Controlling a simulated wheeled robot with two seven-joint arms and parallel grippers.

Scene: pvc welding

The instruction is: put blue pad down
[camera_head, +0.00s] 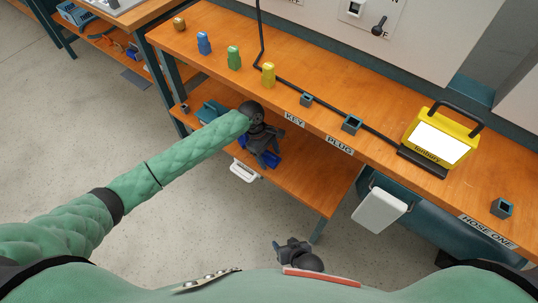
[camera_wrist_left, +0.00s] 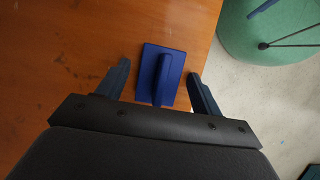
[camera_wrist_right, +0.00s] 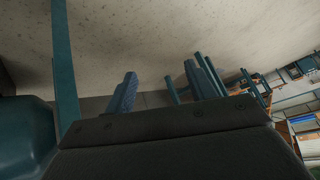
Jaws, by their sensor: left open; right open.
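The blue pad (camera_wrist_left: 161,75) is a flat blue plate with a raised ridge handle. It lies on the wooden lower shelf (camera_wrist_left: 60,60), close to the shelf edge in the left wrist view. My left gripper (camera_wrist_left: 160,80) is open, with one finger on each side of the pad and gaps to both. In the head view the left gripper (camera_head: 262,155) is over the lower shelf and hides part of the blue pad (camera_head: 273,160). My right gripper (camera_wrist_right: 165,85) is open and empty. In the head view it shows low (camera_head: 290,250), over the floor.
The upper worktop (camera_head: 330,125) carries blue, green and yellow pieces, small dark sockets and a bright yellow work lamp (camera_head: 438,138). A teal object (camera_head: 209,110) lies on the lower shelf to the left. A white box (camera_head: 380,210) hangs at the right. Floor is clear at left.

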